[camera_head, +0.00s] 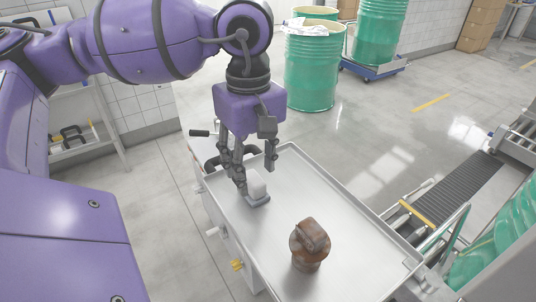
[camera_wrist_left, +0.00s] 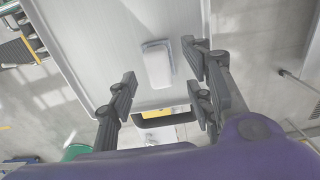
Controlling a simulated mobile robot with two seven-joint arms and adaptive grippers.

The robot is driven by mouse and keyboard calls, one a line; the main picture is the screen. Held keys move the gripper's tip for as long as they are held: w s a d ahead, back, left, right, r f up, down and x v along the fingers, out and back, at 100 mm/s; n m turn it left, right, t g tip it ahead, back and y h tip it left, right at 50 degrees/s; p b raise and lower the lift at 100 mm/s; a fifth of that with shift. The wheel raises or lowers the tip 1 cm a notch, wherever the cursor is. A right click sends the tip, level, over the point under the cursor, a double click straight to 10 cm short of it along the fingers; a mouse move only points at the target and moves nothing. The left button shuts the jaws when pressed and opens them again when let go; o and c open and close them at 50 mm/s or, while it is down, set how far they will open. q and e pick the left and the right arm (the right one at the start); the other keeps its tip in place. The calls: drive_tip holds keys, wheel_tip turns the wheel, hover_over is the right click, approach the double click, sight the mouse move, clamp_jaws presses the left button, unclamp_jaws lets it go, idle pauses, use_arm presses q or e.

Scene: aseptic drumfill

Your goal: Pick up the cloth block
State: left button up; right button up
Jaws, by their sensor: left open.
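The cloth block (camera_head: 257,187) is a small white block with a grey base, on the metal tray table (camera_head: 335,201) near its left side. It also shows in the left wrist view (camera_wrist_left: 157,66) as a pale oblong on the tray. My left gripper (camera_head: 257,173) points down just above the block, its fingers apart on either side of it. I cannot tell whether a finger touches the block. My right gripper is not in view.
A rusty brown fitting (camera_head: 309,245) stands on the tray nearer the front. The tray has a raised rim. Green drums (camera_head: 312,70) stand behind on the floor. A roller conveyor (camera_head: 455,188) is at right. The tray's middle is clear.

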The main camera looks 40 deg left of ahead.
sight(253, 177)
use_arm(q)
wheel_tip(253, 177, down, 4)
drive_tip(key=shift+w+a+f, duration=0.15)
drive_tip(key=shift+f, duration=0.05)
drive_tip(key=shift+c, duration=0.4)
clamp_jaws()
